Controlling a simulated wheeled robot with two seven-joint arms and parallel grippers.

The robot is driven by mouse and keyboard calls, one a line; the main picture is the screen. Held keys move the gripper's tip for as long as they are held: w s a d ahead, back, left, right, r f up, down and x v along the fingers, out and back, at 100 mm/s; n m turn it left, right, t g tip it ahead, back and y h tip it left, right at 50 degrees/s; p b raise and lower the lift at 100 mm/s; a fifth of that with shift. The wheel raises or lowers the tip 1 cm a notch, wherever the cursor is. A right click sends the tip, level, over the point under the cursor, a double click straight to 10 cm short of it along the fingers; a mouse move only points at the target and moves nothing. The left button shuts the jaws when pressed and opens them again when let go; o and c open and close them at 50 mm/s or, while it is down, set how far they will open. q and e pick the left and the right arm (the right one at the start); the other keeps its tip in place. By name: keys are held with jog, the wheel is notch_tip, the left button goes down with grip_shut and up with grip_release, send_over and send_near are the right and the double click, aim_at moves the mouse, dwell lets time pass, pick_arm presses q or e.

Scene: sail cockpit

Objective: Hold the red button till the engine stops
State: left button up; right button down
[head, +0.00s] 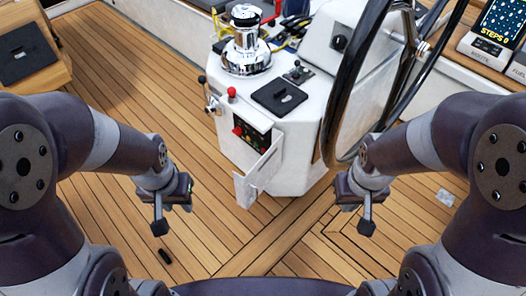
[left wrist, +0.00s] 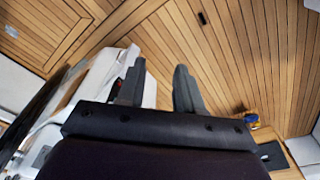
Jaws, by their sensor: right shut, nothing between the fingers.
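A white pedestal (head: 300,150) stands mid-deck in the head view. On its left face is an open recess with a dark panel (head: 255,140) and a red knob-like button (head: 237,131). Its white door (head: 262,168) hangs open. A second red knob (head: 231,92) stands on the pedestal's top edge; which one is the engine's button I cannot tell. My left gripper (head: 160,227) is left of and nearer than the pedestal, apart from it. In the left wrist view its fingers (left wrist: 158,90) are spread with nothing between them. My right gripper (head: 367,227) is shut and empty, right of the pedestal.
A large black steering wheel (head: 345,90) rises at the pedestal's right. A chrome winch (head: 246,42), a black pad (head: 279,97) and a lever (head: 204,90) are near the recess. A small black object (head: 165,256) lies on the wooden deck.

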dwell(0.7)
pick_arm(q)
grip_shut()
dwell(1.6)
